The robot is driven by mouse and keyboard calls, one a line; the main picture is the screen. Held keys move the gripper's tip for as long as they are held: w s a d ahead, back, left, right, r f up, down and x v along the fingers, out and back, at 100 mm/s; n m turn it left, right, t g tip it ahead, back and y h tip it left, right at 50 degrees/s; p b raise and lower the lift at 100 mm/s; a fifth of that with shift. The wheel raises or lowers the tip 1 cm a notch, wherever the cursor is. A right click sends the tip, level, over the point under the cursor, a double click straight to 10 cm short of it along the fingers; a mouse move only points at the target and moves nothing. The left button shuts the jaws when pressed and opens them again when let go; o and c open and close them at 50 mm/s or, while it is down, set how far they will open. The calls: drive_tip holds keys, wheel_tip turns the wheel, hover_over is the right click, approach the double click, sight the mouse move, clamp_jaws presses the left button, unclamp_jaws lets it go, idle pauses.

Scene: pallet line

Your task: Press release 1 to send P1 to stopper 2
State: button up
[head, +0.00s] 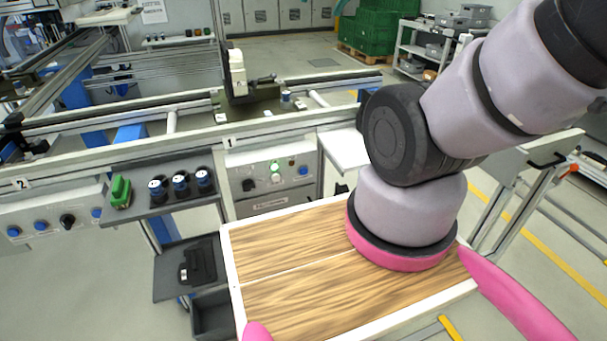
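A control panel (270,182) on the front of the line carries a lit green button, other buttons and a black knob; a small plate marked 1 (228,143) sits on the rail above it. I cannot read which button is release 1. An olive pallet (262,100) stands on the conveyor behind this panel, with an upright dark and white device beside or above it; no P1 label is readable. A plate marked 2 (20,184) sits on the rail at the far left, above another panel (50,218) with blue buttons. Stopper 2 is not clearly distinguishable.
My wooden-topped base stands before the line. A grey trolley (410,65) and green crates (378,28) stand far behind. Floor at lower left is clear.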

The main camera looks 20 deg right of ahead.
clamp_jaws()
idle(1.8)
